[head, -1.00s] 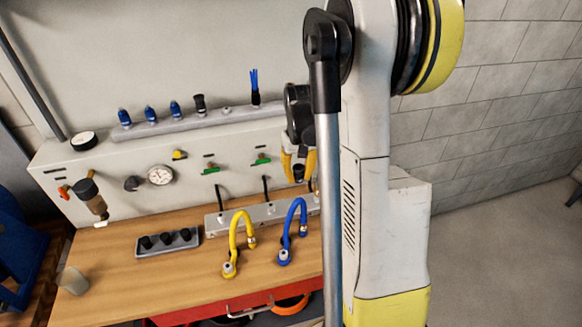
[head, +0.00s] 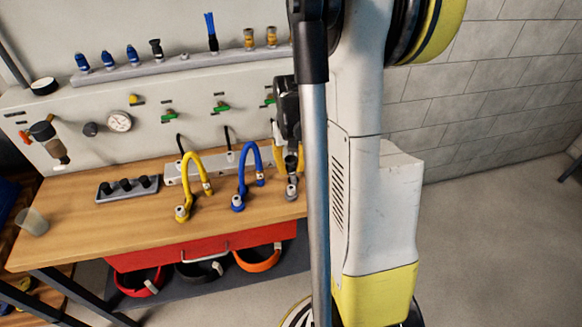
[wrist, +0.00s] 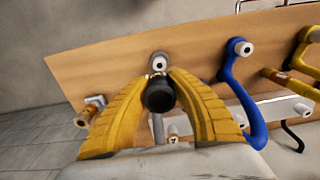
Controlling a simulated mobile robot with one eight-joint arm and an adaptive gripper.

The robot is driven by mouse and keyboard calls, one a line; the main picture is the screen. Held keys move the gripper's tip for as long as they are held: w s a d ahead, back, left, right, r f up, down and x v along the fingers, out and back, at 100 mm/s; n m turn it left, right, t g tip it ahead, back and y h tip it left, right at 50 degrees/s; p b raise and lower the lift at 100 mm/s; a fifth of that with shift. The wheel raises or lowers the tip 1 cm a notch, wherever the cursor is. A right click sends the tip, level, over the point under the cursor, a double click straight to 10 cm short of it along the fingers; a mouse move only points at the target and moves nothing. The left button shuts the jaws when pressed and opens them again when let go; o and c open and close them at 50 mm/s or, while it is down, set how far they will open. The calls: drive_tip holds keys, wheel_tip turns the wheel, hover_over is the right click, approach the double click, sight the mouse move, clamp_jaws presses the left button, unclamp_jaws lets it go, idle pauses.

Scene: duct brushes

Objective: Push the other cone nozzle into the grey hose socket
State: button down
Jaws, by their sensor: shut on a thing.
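My gripper (head: 290,160) hangs over the front right of the wooden bench, partly behind my arm in the head view. In the wrist view, its yellow fingers (wrist: 158,82) are shut on a dark cone nozzle (wrist: 160,97), whose round end faces the camera. The nozzle also shows as a small dark shape in the head view (head: 291,163). The grey hose socket (head: 291,190) stands just below it, its pale ring showing past the fingertips in the wrist view (wrist: 159,63). The nozzle seems just above the socket; I cannot tell whether they touch.
The blue hose (head: 250,165) and yellow hose (head: 188,170) arch up left of my gripper. A tray with black pieces (head: 127,189) and a cup (head: 32,222) are farther left. A rail (head: 120,72) behind holds several nozzles and a brush.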

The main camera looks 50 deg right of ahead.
sight(290, 160)
drive_tip(key=shift+f, duration=0.15)
drive_tip(key=shift+f+b, duration=2.05)
drive_tip(key=shift+f, duration=0.7)
drive_tip(key=shift+f+b, duration=0.45)
drive_tip(key=shift+b, duration=0.25)
drive_tip(key=c, duration=1.2)
unclamp_jaws()
drive_tip(key=shift+r, duration=0.1)
wheel_tip(290, 160, up, 12)
drive_tip(key=shift+f, duration=0.1)
drive_tip(key=shift+a, duration=0.1)
